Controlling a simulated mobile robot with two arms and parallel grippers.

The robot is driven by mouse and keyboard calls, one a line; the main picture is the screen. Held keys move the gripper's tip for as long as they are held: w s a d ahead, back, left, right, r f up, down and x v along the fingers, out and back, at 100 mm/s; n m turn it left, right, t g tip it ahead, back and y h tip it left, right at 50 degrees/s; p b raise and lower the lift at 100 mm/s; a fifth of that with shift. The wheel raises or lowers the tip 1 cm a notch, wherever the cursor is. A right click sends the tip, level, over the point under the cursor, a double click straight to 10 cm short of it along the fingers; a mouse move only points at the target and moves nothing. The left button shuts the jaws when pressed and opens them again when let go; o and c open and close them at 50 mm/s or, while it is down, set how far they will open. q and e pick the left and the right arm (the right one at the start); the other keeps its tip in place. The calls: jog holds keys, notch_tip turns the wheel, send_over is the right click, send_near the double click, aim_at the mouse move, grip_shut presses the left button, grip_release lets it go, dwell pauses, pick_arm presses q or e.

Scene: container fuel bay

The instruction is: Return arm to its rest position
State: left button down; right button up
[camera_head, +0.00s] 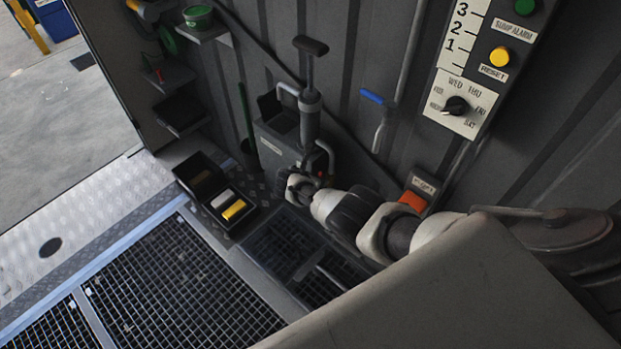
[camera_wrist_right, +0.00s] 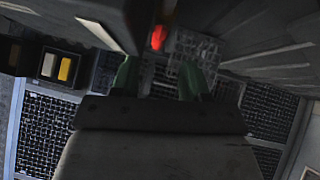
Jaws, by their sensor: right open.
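My right arm reaches in from the right of the head view, low along the ribbed wall. Its far end is beside a grey pump box (camera_head: 277,142) with an upright T-handled pump (camera_head: 310,105). I cannot make out the fingertips there. In the right wrist view my right gripper (camera_wrist_right: 158,80) shows two green fingers spread apart, with nothing seen between them. A red part (camera_wrist_right: 158,38) shows beyond the fingers. My left gripper is not in view.
An open black tray (camera_head: 234,213) with a yellow and a pale block lies on the floor left of the arm. A blue-handled crank (camera_head: 373,97) and a control panel (camera_head: 466,92) are on the wall. Floor grating (camera_head: 180,290) is clear at lower left.

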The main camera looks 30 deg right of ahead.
jog(key=s+a+f+m+g+y, duration=0.15)
jog(key=s+f+m, duration=0.25)
jog(key=s+f, duration=0.6)
jog(key=s+a+f+m+g+y, duration=0.1)
jog(key=s+a+f+m+y, duration=0.25)
jog(key=s+f, duration=0.65)
jog(key=s+a+f+m+y, duration=0.1)
jog(key=s+m, duration=0.6)
jog(key=s, duration=0.9)
jog(key=s+a+f+m+y, duration=0.1)
jog(key=s+m, duration=0.6)
jog(key=s, duration=0.8)
notch_tip(320, 180, down, 2)
jog(key=shift+s+a+f+g+y, duration=0.1)
jog(key=shift+s+a+g+y, duration=0.3)
jog(key=shift+a+g, duration=0.05)
